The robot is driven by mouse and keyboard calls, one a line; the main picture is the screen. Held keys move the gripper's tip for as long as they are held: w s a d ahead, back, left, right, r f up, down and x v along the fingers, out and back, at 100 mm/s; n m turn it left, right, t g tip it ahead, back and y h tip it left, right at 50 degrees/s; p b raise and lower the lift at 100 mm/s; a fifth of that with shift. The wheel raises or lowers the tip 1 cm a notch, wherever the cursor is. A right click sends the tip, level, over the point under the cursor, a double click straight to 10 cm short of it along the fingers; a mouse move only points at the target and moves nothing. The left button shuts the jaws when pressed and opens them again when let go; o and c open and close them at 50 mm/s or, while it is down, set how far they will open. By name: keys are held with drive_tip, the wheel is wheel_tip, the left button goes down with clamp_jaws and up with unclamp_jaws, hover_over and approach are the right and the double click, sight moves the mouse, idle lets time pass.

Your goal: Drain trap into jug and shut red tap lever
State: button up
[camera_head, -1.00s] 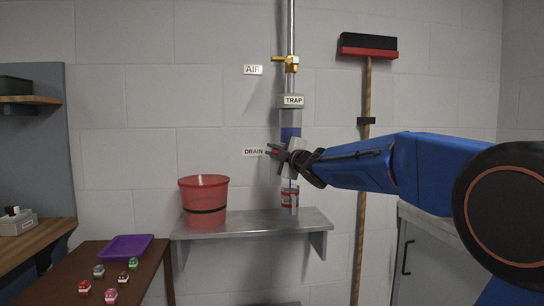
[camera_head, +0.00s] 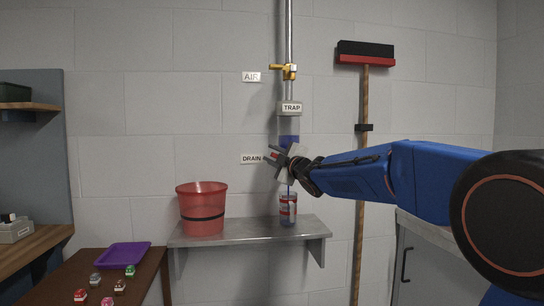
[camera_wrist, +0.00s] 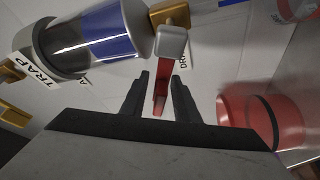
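The clear trap (camera_head: 289,126) hangs on the wall pipe with blue liquid in its lower part; it also shows in the wrist view (camera_wrist: 118,38). The red tap lever (camera_wrist: 160,92) extends from the grey valve body (camera_wrist: 173,42) below the trap. My gripper (camera_wrist: 160,88) is open, with one finger on each side of the lever and a visible gap on both sides. In the head view my gripper (camera_head: 280,157) covers most of the tap. The clear jug (camera_head: 288,208) with a red and white band stands upright on the shelf under the tap, with blue liquid low inside. A thin blue stream seems to run into it.
A red bucket (camera_head: 202,212) stands left of the jug on the metal shelf (camera_head: 250,234). A yellow air valve (camera_head: 285,70) is above the trap. A broom (camera_head: 365,90) hangs to the right. A purple tray (camera_head: 122,255) and several small toys lie on the brown table.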

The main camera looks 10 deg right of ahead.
drive_tip(key=v, duration=1.7)
drive_tip(key=shift+f, duration=0.15)
drive_tip(key=shift+s, duration=0.15)
